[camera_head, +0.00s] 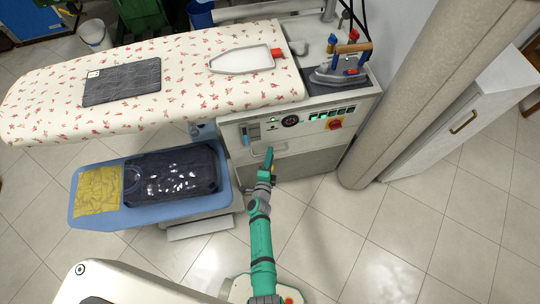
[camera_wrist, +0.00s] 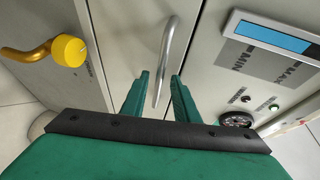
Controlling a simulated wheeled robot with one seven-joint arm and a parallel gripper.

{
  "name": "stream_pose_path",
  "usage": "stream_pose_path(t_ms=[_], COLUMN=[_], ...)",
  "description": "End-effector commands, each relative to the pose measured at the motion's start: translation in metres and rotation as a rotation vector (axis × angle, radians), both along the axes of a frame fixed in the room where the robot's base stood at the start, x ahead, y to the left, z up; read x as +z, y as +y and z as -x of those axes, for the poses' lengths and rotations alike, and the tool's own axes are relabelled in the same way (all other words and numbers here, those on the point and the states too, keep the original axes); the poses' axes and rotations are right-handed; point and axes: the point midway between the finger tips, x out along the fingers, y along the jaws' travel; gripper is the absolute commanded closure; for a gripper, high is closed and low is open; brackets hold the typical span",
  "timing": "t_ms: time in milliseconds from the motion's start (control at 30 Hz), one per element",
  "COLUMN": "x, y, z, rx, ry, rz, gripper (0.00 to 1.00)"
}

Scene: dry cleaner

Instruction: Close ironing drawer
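In the wrist view, a curved metal handle (camera_wrist: 168,55) stands on a plain pale front panel (camera_wrist: 128,35) of the ironing unit. My gripper (camera_wrist: 160,82) is open, with one green finger on each side of the handle's lower part. I cannot tell whether the fingers touch it. In the head view, my gripper (camera_head: 268,155) is at the front of the ironing unit (camera_head: 300,143), below its control panel. My arm partly covers the drawer front there, and how far the drawer is out cannot be told.
A yellow knob on a pipe (camera_wrist: 68,50) is left of the handle in the wrist view. The floral ironing board (camera_head: 190,95) and iron (camera_head: 342,70) are above. A blue lower shelf (camera_head: 150,213) with folded clothes is left. A column (camera_head: 430,90) stands right. Floor in front is clear.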

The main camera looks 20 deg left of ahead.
Motion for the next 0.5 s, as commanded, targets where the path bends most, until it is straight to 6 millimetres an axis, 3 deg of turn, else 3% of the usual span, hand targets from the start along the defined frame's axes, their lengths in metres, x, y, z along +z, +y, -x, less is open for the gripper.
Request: stream_pose_path(t_ms=[500], x=[0.014], y=[-0.01], z=[0.081], rx=[-0.002], ry=[0.003], rz=[-0.001], gripper=[0.72])
